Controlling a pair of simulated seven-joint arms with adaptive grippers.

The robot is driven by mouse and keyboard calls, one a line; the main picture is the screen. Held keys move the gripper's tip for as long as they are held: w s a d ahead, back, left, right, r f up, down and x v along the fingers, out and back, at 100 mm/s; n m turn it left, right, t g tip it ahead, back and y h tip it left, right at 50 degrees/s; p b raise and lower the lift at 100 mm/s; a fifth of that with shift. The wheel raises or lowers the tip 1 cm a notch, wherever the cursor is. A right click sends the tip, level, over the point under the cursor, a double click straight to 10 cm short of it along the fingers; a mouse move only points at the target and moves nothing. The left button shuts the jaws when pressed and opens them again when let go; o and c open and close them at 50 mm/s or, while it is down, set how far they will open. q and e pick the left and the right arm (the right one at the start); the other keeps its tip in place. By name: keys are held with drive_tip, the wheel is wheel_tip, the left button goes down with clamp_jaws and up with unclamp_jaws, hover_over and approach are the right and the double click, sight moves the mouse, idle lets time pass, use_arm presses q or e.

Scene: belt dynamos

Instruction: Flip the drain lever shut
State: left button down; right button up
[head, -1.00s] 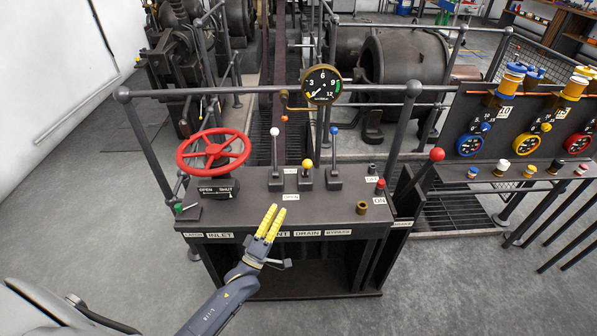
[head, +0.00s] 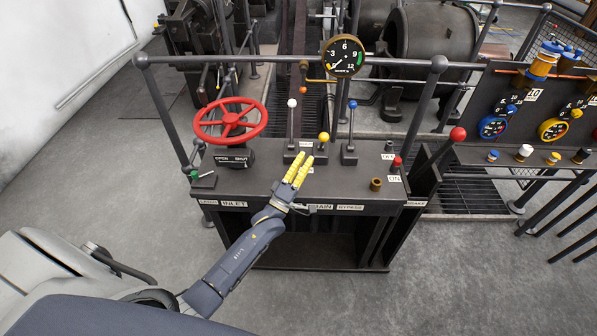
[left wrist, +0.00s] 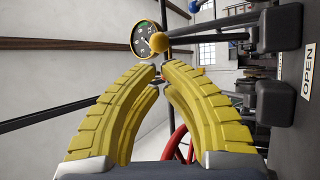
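The drain lever, with a yellow knob (head: 323,137), stands between the white-knobbed and blue-knobbed levers on the dark console. It looks shorter than both and leans toward the console's front edge, the side with the OPEN label. In the left wrist view its yellow knob (left wrist: 153,43) is just beyond the fingertips. My left gripper (head: 303,156) is in front of the lever and a little left of it, its yellow fingers pointing up and away. In the left wrist view the fingertips (left wrist: 163,67) come nearly together with nothing between them. My right gripper is out of view.
The white-knobbed lever (head: 292,103) and blue-knobbed lever (head: 352,104) stand close on either side. A red handwheel (head: 231,124) is at the left, a red button (head: 397,161) and brass cup (head: 376,184) at the right. A gauge (head: 343,56) hangs behind.

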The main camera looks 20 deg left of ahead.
use_arm(q)
drive_tip(key=shift+x, duration=2.85)
drive_tip(key=shift+w+a+r+n+g, duration=0.15)
drive_tip(key=shift+w+r+n+g, duration=0.15)
drive_tip(key=shift+w, duration=0.05)
